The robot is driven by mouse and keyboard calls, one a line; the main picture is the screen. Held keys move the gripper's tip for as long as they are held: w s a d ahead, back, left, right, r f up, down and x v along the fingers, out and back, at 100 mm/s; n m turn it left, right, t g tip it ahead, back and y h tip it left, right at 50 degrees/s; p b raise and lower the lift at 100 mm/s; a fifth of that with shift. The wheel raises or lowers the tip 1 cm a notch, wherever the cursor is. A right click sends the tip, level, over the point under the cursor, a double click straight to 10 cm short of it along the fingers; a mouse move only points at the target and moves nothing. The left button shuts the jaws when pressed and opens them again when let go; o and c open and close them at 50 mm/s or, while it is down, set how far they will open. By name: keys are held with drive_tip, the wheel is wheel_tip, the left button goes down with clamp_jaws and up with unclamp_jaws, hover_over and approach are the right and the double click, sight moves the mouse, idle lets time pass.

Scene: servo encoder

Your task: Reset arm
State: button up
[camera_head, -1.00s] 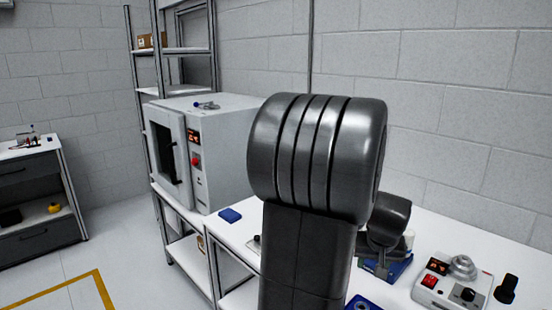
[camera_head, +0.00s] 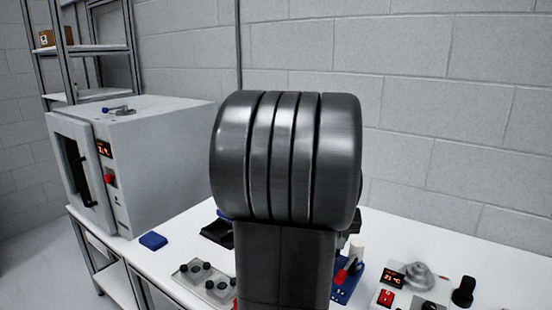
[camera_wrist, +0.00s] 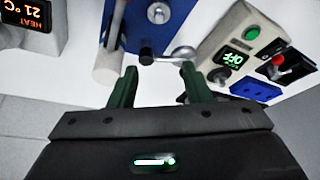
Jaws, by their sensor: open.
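My gripper (camera_wrist: 160,78) shows in the wrist view with its two green fingers apart and nothing between them. I cannot tell whether the fingers touch any of these. In the head view my own dark arm link fills the middle and hides most of the gripper and part of the bench.
The white bench (camera_head: 420,245) holds a hot plate (camera_head: 405,288), a black-capped item (camera_head: 464,292), a knobbed grey box (camera_head: 205,282), a blue block (camera_head: 153,241) and a large oven (camera_head: 150,160). A box reading OFF (camera_wrist: 237,50) shows in the wrist view. A block wall stands behind.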

drive_tip(key=f, duration=0.7)
drive_tip(key=shift+s+a+f, duration=0.15)
drive_tip(key=shift+s+f, duration=0.15)
drive_tip(key=shift+f, duration=0.05)
drive_tip(key=shift+a+r, duration=0.1)
